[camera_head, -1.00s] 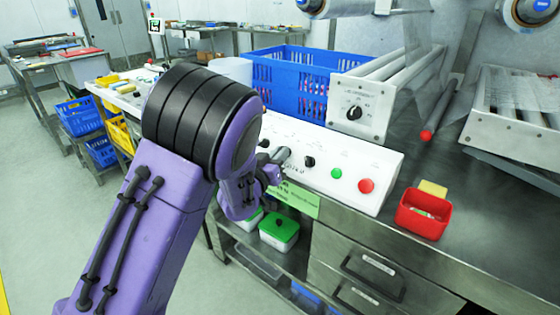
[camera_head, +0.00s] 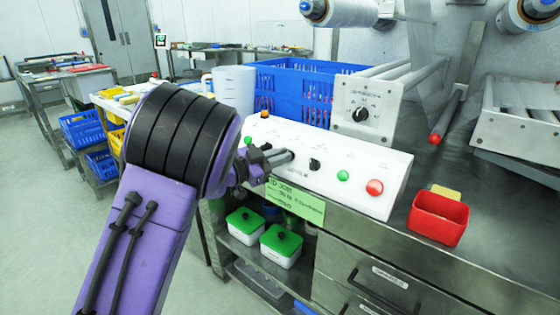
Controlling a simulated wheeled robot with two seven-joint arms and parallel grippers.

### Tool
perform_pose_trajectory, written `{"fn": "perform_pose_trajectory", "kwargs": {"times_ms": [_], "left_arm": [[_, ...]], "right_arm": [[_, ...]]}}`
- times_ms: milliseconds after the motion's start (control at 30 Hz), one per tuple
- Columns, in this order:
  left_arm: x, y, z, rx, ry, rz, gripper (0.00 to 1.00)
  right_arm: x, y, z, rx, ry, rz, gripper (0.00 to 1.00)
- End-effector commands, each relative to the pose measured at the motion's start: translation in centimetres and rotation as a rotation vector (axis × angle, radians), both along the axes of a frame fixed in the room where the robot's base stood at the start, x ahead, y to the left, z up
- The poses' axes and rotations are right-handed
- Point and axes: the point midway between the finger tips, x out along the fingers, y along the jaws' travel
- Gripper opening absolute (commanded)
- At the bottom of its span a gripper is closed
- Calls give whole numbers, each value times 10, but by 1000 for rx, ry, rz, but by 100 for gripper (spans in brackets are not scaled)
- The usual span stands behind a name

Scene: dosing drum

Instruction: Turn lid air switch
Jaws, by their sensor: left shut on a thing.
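The white control panel (camera_head: 350,195) slopes on the steel counter. It carries a black rotary knob (camera_head: 315,164), a green button (camera_head: 343,175), a red button (camera_head: 375,187) and another green button (camera_head: 248,141) at the left. My left gripper (camera_head: 284,158) is at the panel's left-middle part, left of the visible black knob. Its jaws are shut on a switch there, which the fingers mostly hide. I cannot tell the switch's angle or read its label. My right gripper is not in view.
Behind the panel stand a blue crate (camera_head: 290,88), a white jug (camera_head: 233,90) and a grey box with a dial (camera_head: 361,114). A red bin (camera_head: 438,217) sits on the counter at right. Green-lidded containers (camera_head: 282,241) stand on the shelf below.

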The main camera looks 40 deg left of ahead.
Motion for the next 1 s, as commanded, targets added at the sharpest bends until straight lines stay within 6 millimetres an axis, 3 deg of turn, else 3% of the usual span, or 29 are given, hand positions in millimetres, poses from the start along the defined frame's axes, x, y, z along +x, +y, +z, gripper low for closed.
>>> {"fn": "perform_pose_trajectory", "kwargs": {"times_ms": [633, 700, 733, 1000], "left_arm": [[0, 0, 0, 42, -3, -29, 0], [0, 0, 0, 42, -3, -29, 31], [0, 0, 0, 42, -3, -29, 37], [0, 1, 0, 41, -3, -28, 37]], "right_arm": [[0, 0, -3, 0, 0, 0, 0], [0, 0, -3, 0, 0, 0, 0], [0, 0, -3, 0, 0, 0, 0], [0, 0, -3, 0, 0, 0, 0]]}}
